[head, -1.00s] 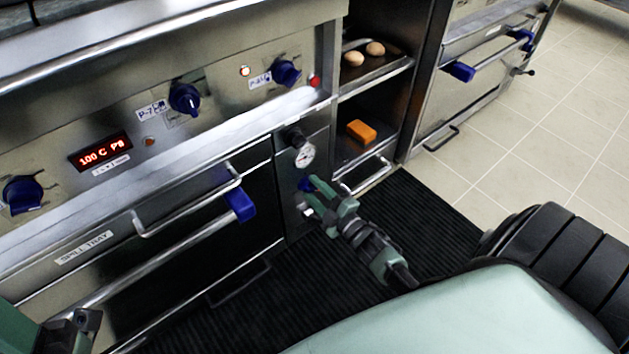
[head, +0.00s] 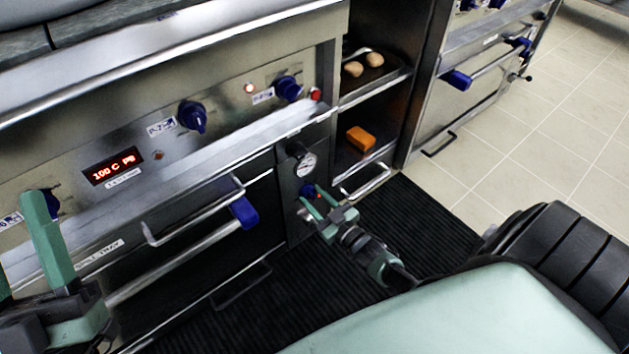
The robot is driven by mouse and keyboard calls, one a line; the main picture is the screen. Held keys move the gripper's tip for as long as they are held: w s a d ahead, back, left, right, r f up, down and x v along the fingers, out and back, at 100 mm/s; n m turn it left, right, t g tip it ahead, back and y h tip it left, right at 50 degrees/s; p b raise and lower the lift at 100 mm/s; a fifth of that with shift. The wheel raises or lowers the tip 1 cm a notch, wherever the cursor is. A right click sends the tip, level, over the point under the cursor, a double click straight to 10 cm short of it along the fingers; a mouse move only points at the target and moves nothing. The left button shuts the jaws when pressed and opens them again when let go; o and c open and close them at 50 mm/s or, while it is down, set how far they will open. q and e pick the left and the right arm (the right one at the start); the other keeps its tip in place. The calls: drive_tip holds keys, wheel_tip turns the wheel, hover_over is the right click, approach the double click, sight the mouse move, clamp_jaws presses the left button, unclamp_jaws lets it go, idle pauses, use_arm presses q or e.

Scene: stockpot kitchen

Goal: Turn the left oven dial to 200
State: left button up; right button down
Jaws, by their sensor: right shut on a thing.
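A blue dial (head: 53,205) at the left end of the steel oven panel is mostly hidden behind a finger of my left gripper (head: 24,228). That gripper stands in front of the panel with its fingers apart; I cannot tell whether it touches the dial. The red display (head: 112,166) beside it reads 100 C and what looks like P8. Two more blue dials sit further right, one in the middle (head: 192,117) and one near the panel's right end (head: 288,88). My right gripper (head: 314,198) is shut on a small blue knob (head: 307,190) below a round gauge (head: 305,164).
An oven door handle with a blue grip (head: 243,212) juts out below the panel. Open shelves hold an orange block (head: 361,138) and a tray (head: 377,73) with two pale round things. Another oven (head: 460,100) stands at right. The black mat (head: 425,225) and tiled floor are clear.

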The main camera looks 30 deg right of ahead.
use_arm(q)
drive_tip(key=shift+w+f+g+y, duration=0.3)
drive_tip(key=shift+w+f+g, duration=0.2)
drive_tip(key=shift+w+f, duration=0.2)
use_arm(e)
drive_tip(key=shift+m, duration=1)
drive_tip(key=c, duration=0.9)
unclamp_jaws()
use_arm(q)
drive_tip(key=shift+d, duration=0.1)
